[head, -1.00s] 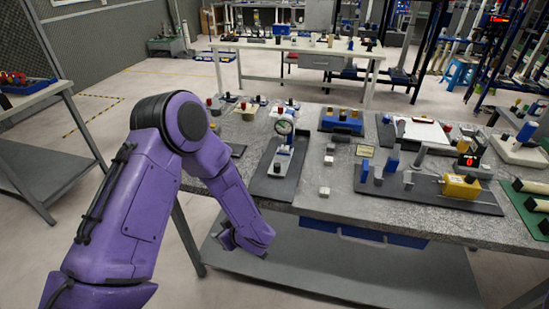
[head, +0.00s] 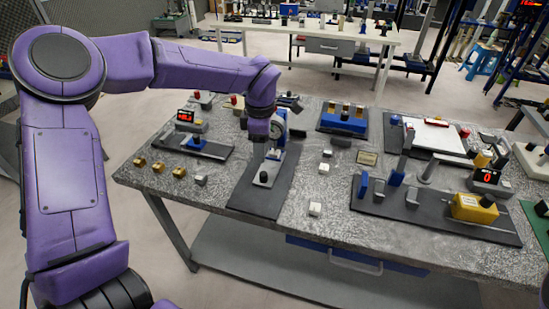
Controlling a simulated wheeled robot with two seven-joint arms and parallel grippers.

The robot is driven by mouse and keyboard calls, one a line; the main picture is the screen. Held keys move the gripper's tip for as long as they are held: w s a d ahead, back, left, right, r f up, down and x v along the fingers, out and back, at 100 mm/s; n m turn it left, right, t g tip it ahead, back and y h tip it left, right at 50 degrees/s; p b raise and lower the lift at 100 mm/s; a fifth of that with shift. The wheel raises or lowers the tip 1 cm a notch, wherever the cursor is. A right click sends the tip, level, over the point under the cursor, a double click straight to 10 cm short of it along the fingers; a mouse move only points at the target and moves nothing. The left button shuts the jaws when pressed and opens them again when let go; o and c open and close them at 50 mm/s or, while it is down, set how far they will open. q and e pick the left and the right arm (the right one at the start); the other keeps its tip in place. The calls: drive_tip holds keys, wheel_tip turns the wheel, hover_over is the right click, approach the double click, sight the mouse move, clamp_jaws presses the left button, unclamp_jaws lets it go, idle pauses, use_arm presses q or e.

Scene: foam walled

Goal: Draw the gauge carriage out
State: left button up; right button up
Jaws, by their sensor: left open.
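A round dial gauge (head: 281,120) on a small stand is at the far end of a dark narrow base plate (head: 251,205) on the grey table. A light metal block with a black knob (head: 263,178) sits nearer me on the same plate. I take the gauge stand with this block to be the gauge carriage, but cannot be sure. My left gripper (head: 259,139) points down beside the gauge, on its left, and hides part of it. It is open; whether it touches the stand cannot be told. My right gripper is not in view.
Right of the plate are small metal blocks (head: 315,208) and a fixture with a yellow box (head: 474,208) and a red display (head: 487,176). To the left are several brass cubes (head: 158,167) and another display unit (head: 186,115). A blue block fixture (head: 343,124) stands behind.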

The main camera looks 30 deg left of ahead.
sight(263, 173)
use_arm(q)
wheel_tip(263, 173, down, 3)
drive_tip(key=shift+d+r+p, duration=0.1)
drive_tip(key=shift+d+p, duration=0.05)
drive_tip(key=shift+p, duration=0.2)
drive_tip(key=f, duration=0.6)
drive_tip(key=shift+w+f+p, duration=0.2)
drive_tip(key=shift+f+p, duration=0.1)
drive_tip(key=shift+p, duration=0.1)
drive_tip(key=shift+s, duration=0.1)
